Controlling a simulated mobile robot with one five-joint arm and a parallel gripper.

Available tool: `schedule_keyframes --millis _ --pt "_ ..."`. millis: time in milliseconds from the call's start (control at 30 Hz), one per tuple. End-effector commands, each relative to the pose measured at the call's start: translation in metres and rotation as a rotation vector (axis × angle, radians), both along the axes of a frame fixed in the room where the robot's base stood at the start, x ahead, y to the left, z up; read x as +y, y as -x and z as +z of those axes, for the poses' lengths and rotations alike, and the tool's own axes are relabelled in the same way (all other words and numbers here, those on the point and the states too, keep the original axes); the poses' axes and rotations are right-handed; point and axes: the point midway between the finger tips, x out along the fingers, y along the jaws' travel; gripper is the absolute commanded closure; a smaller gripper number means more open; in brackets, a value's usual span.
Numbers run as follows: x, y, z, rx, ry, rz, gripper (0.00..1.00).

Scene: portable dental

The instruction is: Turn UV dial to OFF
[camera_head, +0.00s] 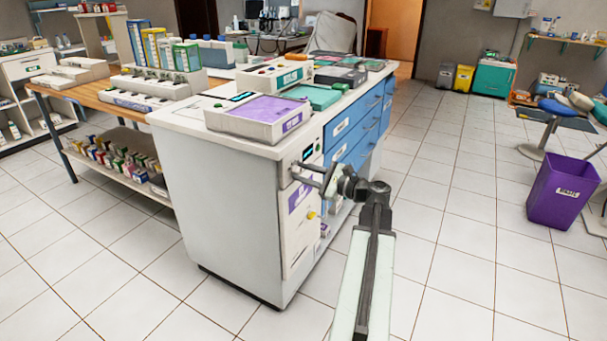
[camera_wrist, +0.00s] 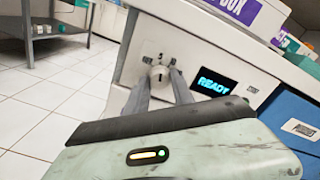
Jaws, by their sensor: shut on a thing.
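The UV dial (camera_wrist: 158,72) is a small pale round knob with a dark mark, on the white front panel of the cabinet (camera_head: 225,215). Small dark marks surround it, too small to read. My gripper (camera_wrist: 161,78) is shut on the dial, one grey finger on each side. In the head view my gripper (camera_head: 303,173) reaches the upper part of the cabinet's narrow front and hides the dial. A display (camera_wrist: 214,82) right of the dial reads READY in cyan; it also shows in the head view (camera_head: 308,153).
Below my gripper the panel carries a purple label (camera_head: 300,196) and a yellow knob (camera_head: 311,215). Blue drawers (camera_head: 352,133) adjoin it on the right. A purple-topped box (camera_head: 268,108) sits on the counter above. A purple bin (camera_head: 563,192) stands at right; the tiled floor between is clear.

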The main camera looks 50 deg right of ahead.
Motion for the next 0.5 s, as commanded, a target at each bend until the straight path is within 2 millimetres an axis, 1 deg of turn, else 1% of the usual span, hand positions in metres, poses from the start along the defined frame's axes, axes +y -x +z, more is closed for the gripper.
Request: schedule_keyframes --millis 500 --pt "-0.0001 -0.0003 0.0005 -0.114 0.461 0.001 1.0"
